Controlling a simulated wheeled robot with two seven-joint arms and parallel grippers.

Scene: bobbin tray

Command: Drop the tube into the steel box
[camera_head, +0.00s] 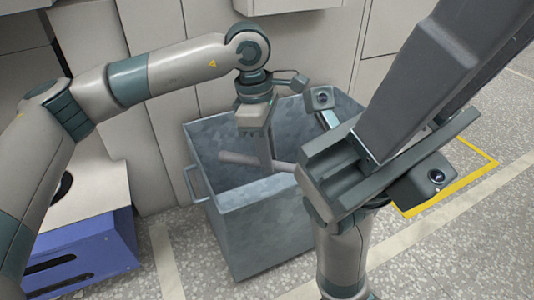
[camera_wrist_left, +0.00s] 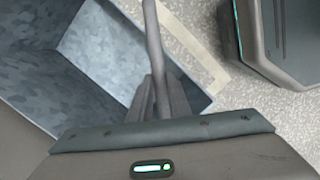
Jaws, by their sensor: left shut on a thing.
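The steel box (camera_head: 265,222) is an open-topped, mottled grey-blue bin on the floor in the middle of the head view. My left gripper (camera_head: 264,162) points down over its opening and is shut on the tube. The tube (camera_head: 238,158) is thin, grey and roughly level, and sticks out on both sides of the fingers within the box's outline. In the left wrist view, the tube (camera_wrist_left: 152,35) runs up from between the fingers (camera_wrist_left: 158,95), with the box's inside (camera_wrist_left: 60,75) to the left. My right gripper (camera_head: 440,75) is large and close to the head camera; its fingertips are out of frame.
My right arm hides the box's right part in the head view. A blue-purple unit (camera_head: 85,252) with a pale top stands at left. Pale cabinets (camera_head: 165,150) stand behind the box. Yellow tape (camera_head: 455,186) marks the speckled floor at right.

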